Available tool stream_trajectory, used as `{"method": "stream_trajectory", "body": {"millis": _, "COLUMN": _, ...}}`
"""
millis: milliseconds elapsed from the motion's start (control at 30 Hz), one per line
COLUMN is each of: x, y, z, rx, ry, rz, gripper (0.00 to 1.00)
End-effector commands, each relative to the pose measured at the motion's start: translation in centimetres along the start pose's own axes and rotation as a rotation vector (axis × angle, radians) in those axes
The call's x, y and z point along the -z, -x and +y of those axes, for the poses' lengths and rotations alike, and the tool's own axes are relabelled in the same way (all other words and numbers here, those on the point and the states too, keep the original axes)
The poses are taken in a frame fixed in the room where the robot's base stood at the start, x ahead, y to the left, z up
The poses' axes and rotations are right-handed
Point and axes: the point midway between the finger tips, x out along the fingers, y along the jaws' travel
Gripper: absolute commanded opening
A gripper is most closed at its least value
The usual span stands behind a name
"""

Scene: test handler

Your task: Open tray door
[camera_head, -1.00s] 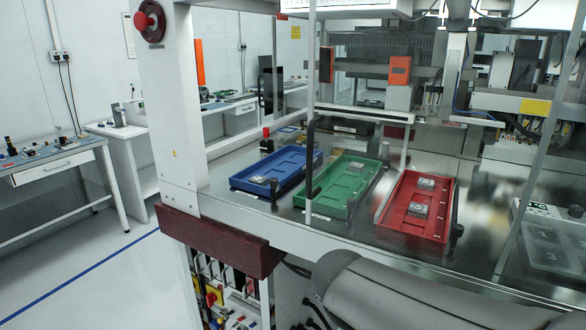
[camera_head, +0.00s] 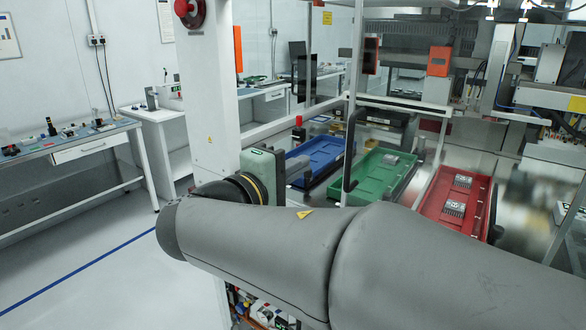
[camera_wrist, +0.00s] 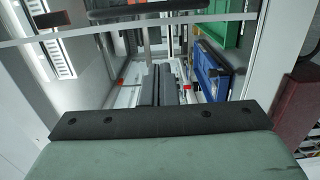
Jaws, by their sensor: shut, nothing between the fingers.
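The tray door is a clear panel with a pale frame (camera_head: 353,60) in front of the trays in the head view. Its black upright handle (camera_head: 350,150) is on this frame, and the door looks closed. In the wrist view, a dark bar (camera_wrist: 140,13) that looks like the handle crosses the top. My gripper's green-grey body (camera_head: 263,178) is left of the handle in the head view, apart from it; its fingers are hidden there. In the wrist view my gripper (camera_wrist: 157,72) has its dark fingers together, with nothing between them.
Behind the door lie a blue tray (camera_head: 298,168), a green tray (camera_head: 376,197) and a red tray (camera_head: 430,204). A white post (camera_head: 207,90) stands left of my gripper, with a red button (camera_head: 182,8) on it. The floor at left is open.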

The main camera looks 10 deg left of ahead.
Motion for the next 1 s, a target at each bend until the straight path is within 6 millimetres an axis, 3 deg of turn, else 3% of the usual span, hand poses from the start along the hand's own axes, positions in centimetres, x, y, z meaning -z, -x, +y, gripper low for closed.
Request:
{"method": "stream_trajectory", "body": {"millis": 100, "x": -0.1, "y": -2.6, "z": 0.3, "rx": 0.001, "ry": 0.002, "rz": -0.003, "gripper": 0.00}}
{"method": "stream_trajectory", "body": {"millis": 167, "x": -0.6, "y": -3.3, "z": 0.3, "rx": 0.001, "ry": 0.001, "rz": -0.001, "gripper": 0.00}}
{"method": "stream_trajectory", "body": {"millis": 433, "x": -3.6, "y": -3.9, "z": 0.1, "rx": 0.001, "ry": 0.000, "rz": 0.001, "gripper": 0.00}}
{"method": "stream_trajectory", "body": {"millis": 1000, "x": -4.2, "y": -4.0, "z": -0.2, "rx": 0.001, "ry": -0.001, "rz": -0.001, "gripper": 0.00}}
